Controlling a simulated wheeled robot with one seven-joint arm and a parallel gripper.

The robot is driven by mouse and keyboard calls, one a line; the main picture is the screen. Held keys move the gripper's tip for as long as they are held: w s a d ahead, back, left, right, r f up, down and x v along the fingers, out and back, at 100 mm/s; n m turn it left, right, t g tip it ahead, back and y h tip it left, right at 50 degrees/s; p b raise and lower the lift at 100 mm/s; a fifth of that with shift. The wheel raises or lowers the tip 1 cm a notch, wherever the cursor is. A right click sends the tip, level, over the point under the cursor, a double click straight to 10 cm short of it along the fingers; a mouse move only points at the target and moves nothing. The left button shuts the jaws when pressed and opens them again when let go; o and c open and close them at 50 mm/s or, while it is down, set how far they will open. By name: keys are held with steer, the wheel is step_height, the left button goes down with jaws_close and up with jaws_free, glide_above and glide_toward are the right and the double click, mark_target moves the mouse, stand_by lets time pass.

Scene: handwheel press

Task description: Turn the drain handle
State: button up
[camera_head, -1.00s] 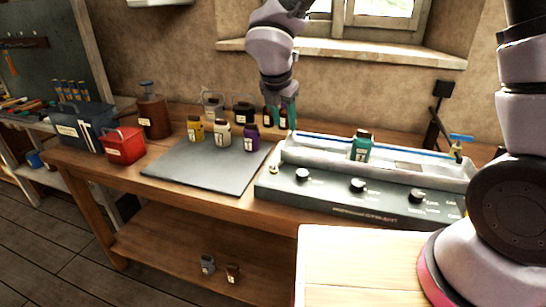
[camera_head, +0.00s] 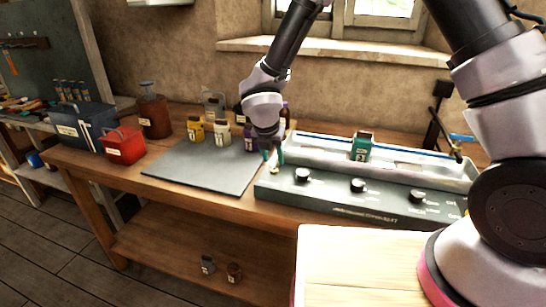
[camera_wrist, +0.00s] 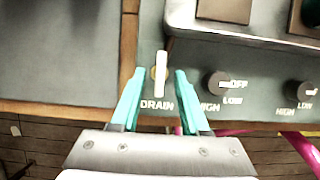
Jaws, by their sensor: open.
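The drain handle (camera_wrist: 160,75) is a small pale lever on a brass fitting, above the word DRAIN on the dark green front of the machine (camera_head: 335,203). In the wrist view it stands upright between the fingertips of my gripper (camera_wrist: 159,80), with a gap on each side. My gripper is open, with teal fingers. In the head view my gripper (camera_head: 272,157) points down at the left end of the machine. There the handle is only partly visible behind and below the fingers.
Black knobs (camera_head: 358,185) line the machine's front. A teal bottle (camera_head: 361,147) stands on its trough. A grey mat (camera_head: 215,165) with yellow, white and purple bottles lies to the left. A red box (camera_head: 122,145) stands further left.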

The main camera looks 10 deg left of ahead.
steer(key=shift+f, duration=0.1)
jaws_close()
steer(key=shift+w+m, duration=0.1)
steer(key=shift+m, duration=0.3)
steer(key=m+h, duration=0.1)
steer(key=m, duration=0.2)
steer(key=shift+a+g, duration=0.15)
steer(key=shift+g, duration=0.25)
steer(key=m+h, duration=0.1)
steer(key=m, duration=0.1)
steer(key=m+g+h, duration=0.1)
steer(key=m, duration=0.2)
steer(key=shift+w+a+m, duration=0.15)
steer(key=shift+w+m, duration=0.05)
steer(key=shift+m, duration=0.1)
steer(key=m+g, duration=0.1)
steer(key=m, duration=0.1)
steer(key=m+g, duration=0.1)
steer(key=m, duration=0.1)
steer(key=shift+w+h, duration=0.2)
steer(key=shift+h, duration=0.2)
steer(key=m, duration=0.2)
steer(key=m+g, duration=0.1)
steer(key=m, duration=0.1)
steer(key=shift+w+g, duration=0.1)
steer(key=shift+g, duration=0.2)
steer(key=shift+m, duration=0.4)
